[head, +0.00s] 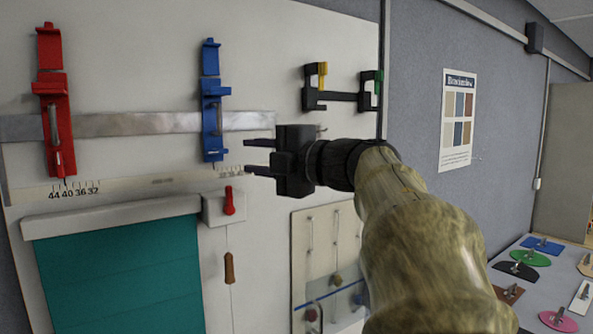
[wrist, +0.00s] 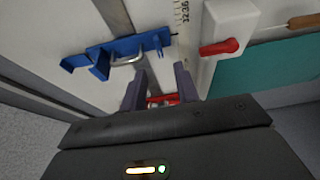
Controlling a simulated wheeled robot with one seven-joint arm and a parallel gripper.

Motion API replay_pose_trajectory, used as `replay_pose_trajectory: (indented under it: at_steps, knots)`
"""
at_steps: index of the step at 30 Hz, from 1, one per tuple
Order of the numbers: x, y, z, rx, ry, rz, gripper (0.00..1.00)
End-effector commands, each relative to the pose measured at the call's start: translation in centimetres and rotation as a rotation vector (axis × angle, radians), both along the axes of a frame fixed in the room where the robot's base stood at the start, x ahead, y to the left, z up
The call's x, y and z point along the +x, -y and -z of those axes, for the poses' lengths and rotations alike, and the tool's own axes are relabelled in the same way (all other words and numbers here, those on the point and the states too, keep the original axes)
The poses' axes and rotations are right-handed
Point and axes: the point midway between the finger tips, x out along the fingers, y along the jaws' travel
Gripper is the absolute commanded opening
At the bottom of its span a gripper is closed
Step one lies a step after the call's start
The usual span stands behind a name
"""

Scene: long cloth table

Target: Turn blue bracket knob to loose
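The blue bracket (head: 212,110) is mounted upright on a metal rail on the white wall panel. In the wrist view the blue bracket (wrist: 118,52) lies sideways at upper left, with a curved metal handle on it. Its knob is not clear enough to tell its setting. My gripper (head: 252,157) is just right of the blue bracket in the head view, its two fingers apart and pointing left. In the wrist view my gripper (wrist: 160,88) has a gap between its fingers, with nothing held. The bracket is beyond the fingertips.
A red bracket (head: 55,110) sits on the same rail (head: 130,124) to the left. A white box with a red lever (head: 229,201) is below the blue bracket, beside a teal blind (head: 120,275). A black holder (head: 340,97) is at upper right.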

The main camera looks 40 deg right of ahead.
Motion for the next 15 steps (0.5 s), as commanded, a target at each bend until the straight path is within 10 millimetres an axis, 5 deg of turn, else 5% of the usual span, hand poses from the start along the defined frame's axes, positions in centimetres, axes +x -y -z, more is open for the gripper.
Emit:
replay_pose_trajectory:
  at_steps: [9, 15]
  knots:
    - [-6.0, 2.3, 0.2, -0.002, 0.002, 0.004, 0.31]
    - [-8.1, 3.1, 0.1, 0.000, 0.000, 0.001, 0.31]
